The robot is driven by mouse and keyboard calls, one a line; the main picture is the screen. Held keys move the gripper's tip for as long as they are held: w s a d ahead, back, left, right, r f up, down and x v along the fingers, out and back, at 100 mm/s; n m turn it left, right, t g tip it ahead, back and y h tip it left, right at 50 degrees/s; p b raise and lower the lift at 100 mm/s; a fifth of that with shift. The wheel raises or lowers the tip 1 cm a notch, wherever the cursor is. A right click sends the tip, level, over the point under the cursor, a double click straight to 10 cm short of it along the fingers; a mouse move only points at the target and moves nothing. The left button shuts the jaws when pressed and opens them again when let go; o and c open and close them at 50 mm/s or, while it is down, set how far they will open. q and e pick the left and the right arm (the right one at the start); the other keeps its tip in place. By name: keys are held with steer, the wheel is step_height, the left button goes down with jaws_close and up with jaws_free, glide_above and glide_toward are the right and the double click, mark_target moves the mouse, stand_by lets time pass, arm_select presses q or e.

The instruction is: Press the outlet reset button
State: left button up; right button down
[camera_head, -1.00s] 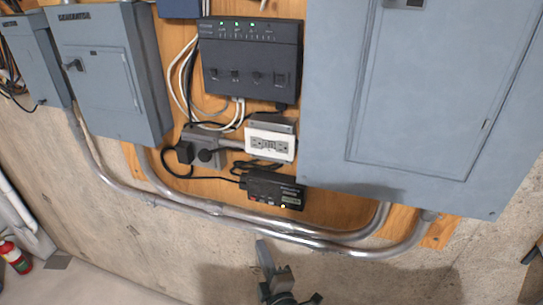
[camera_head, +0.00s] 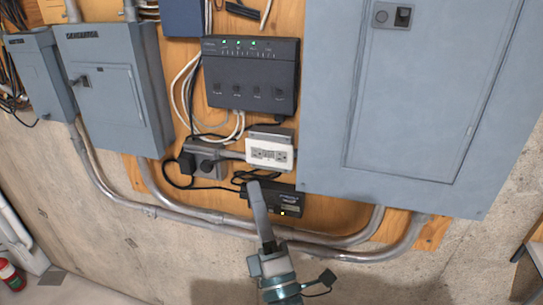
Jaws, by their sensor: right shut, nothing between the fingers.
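The white outlet (camera_head: 269,154) is mounted in a grey box on the wooden panel, in the middle of the head view. Its reset button is too small to make out clearly between the sockets. My right gripper (camera_head: 254,187) comes up from the bottom, with its shut fingers pointing up toward the outlet. The fingertips show just below the outlet and overlap the black box (camera_head: 288,201) under it in the picture. I cannot tell how far the tips are from the wall. The right gripper holds nothing. My left gripper is not in view.
A large grey panel (camera_head: 420,110) stands right of the outlet. A black device with green lights (camera_head: 250,75) is above it. Black plugs (camera_head: 202,160) and cables are left of it. Metal conduits (camera_head: 330,240) curve below. The generator box (camera_head: 112,90) hangs at left.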

steer(key=shift+r, duration=0.1)
stand_by(0.4)
steer(key=w+d, duration=0.2)
steer(key=w, duration=0.6)
steer(key=shift+w+d, duration=0.2)
steer(key=shift+d, duration=0.2)
stand_by(2.0)
steer(key=shift+w+d, duration=0.1)
steer(key=shift+w, duration=0.25)
steer(key=shift+w+d+b, duration=0.15)
steer(key=shift+w+b, duration=0.15)
steer(key=shift+w, duration=0.1)
stand_by(0.8)
steer(key=shift+s+a, duration=0.25)
steer(key=shift+s, duration=0.55)
steer(key=shift+s+a, duration=0.25)
steer(key=shift+s, duration=0.55)
steer(key=shift+s+a, duration=0.3)
steer(key=shift+s, duration=0.5)
steer(key=shift+s+a, duration=0.25)
steer(key=shift+s, duration=0.55)
